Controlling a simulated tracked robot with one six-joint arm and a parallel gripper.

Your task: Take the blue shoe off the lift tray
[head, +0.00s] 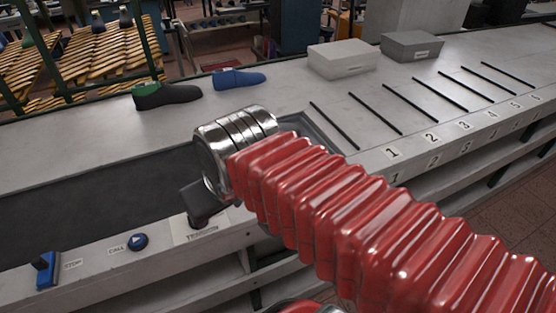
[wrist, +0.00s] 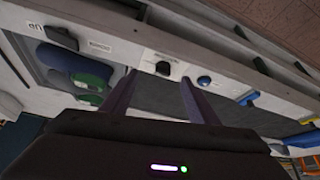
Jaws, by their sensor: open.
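In the wrist view, a blue shoe-like shape (wrist: 65,60) and a green one (wrist: 92,73) lie in a grey recessed tray at the left. In the head view my arm covers most of the tray (head: 322,132), and only its right corner shows. Another blue shoe (head: 238,78) lies on the far counter beside a black shoe with a green heel (head: 166,96). My gripper (wrist: 157,84) is open and empty, its fingers apart over the front panel, to the right of the tray shapes. In the head view it is mostly hidden behind my wrist.
A blue lever (head: 45,269), a blue call button (head: 137,241) and a black knob (wrist: 163,68) line the front panel. A dark belt (head: 90,195) lies at the left. Numbered slots with dark dividers (head: 410,104) fill the right, with two boxes (head: 341,60) behind.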

